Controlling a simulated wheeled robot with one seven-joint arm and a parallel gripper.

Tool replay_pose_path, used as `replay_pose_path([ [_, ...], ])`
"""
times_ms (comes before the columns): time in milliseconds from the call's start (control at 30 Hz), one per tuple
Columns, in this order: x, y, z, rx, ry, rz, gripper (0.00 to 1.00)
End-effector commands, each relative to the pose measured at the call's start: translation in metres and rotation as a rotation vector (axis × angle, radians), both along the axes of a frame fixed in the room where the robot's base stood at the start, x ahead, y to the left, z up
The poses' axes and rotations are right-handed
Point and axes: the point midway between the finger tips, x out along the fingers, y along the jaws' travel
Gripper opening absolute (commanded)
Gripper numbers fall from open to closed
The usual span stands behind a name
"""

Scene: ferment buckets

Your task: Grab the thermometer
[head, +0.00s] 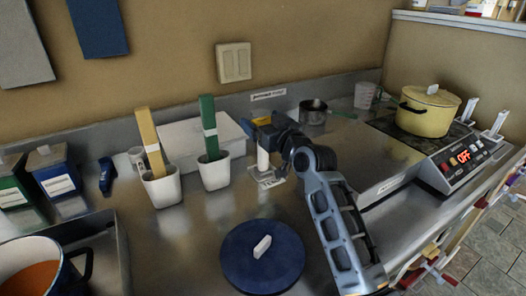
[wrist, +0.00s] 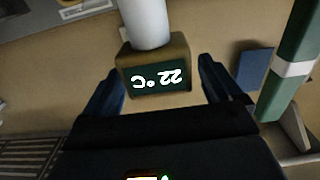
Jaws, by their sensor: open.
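The thermometer has a boxy head with a dark display reading 22 °C (wrist: 158,78) on a white stem, upside down in the wrist view. In the head view its white stem (head: 262,160) stands upright on the counter, and my arm hides much of its head. My gripper (head: 256,127) is at the height of the head. In the wrist view its blue fingers (wrist: 160,82) are open, one on each side of the head, with visible gaps. I cannot tell how deep the head sits between them.
A white cup with a green strip (head: 208,125) stands just left of the thermometer, in front of a white box (head: 190,138). A cup with a yellow strip (head: 150,140) is farther left. A blue lid (head: 240,275) lies in front. A yellow pot (head: 425,115) sits at right.

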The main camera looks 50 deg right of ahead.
Motion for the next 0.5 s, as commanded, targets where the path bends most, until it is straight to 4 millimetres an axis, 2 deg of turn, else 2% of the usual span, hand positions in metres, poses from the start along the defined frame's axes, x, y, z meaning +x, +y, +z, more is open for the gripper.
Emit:
replay_pose_path([
  [233,0.0017,-0.0004,-0.0005,0.000,0.000,0.000,0.92],
  [500,0.0014,-0.0004,-0.0005,0.000,0.000,0.000,0.66],
])
